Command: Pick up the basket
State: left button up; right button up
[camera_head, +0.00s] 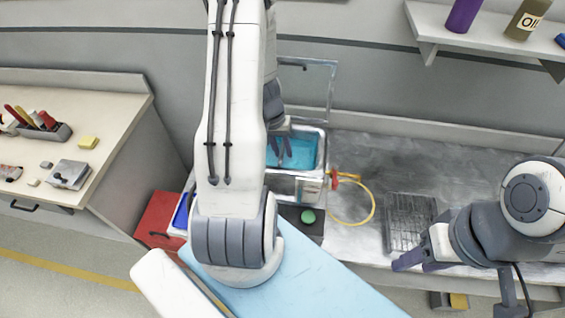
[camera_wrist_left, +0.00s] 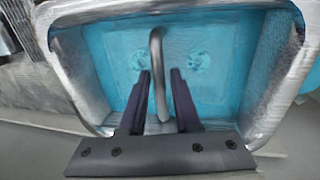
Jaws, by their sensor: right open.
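A dark wire basket (camera_head: 398,238) lies on the grey metal counter at the right in the head view. My right gripper (camera_head: 422,262) is open at its near right side; I cannot tell whether it touches the basket. My left gripper (camera_head: 281,151) is over the blue-filled sink basin (camera_head: 320,150). In the left wrist view its two fingers (camera_wrist_left: 160,85) stand apart on either side of a bent grey metal rod (camera_wrist_left: 157,65), with gaps beside the rod. I cannot tell what the rod belongs to.
A yellow hose (camera_head: 372,212) and a green round thing (camera_head: 308,216) lie near the sink. A red box (camera_head: 158,222) stands left of my arm. A wooden bench (camera_head: 100,115) is at the left. A shelf (camera_head: 470,38) with bottles hangs at upper right.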

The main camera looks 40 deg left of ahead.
pick_arm(q)
grip_shut()
dwell(1.2)
